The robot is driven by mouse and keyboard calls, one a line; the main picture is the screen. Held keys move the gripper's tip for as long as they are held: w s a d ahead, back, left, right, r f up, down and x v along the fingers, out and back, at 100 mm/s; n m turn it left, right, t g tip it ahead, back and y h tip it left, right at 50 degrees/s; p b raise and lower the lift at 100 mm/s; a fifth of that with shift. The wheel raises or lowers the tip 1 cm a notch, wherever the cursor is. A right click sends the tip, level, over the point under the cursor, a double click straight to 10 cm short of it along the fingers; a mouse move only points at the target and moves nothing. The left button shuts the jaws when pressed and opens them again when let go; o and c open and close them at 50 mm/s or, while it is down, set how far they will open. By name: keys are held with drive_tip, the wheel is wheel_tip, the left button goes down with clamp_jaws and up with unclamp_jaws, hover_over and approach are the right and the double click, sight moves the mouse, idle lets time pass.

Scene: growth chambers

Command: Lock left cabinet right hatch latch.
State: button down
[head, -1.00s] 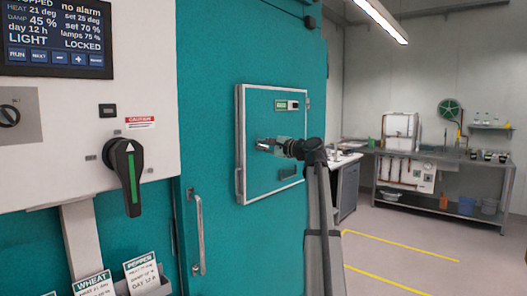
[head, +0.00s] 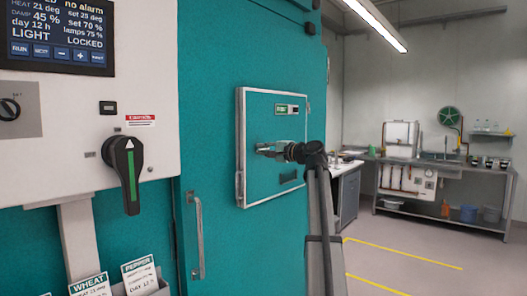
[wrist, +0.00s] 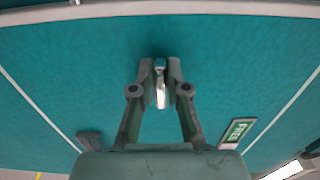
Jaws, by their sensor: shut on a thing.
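The hatch (head: 258,178) is a teal panel with a pale frame on the teal cabinet front. It looks closed in the head view. Its latch, a small metal handle (wrist: 160,96), stands between the two fingers of my gripper (wrist: 160,72) in the wrist view. My gripper is shut on it, and the fingers hide part of it. In the head view my gripper (head: 271,149) reaches the hatch from the right. A small indicator (head: 287,109) above the latch is green; in the wrist view the green label (wrist: 237,131) reads FREE.
Left of the hatch are a vertical door handle (head: 199,238), a black rotary lever (head: 127,172) and a control screen (head: 58,37) showing LOCKED. Seed-label cards (head: 139,274) sit below. To the right, floor with yellow lines (head: 400,252) is open before a steel bench (head: 445,212).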

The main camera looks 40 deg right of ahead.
drive_tip(key=c, duration=1.2)
unclamp_jaws()
drive_tip(key=shift+o, duration=0.2)
drive_tip(key=shift+s, duration=0.15)
drive_tip(key=v, duration=1.1)
drive_tip(key=shift+s, duration=0.35)
drive_tip(key=shift+d, duration=0.1)
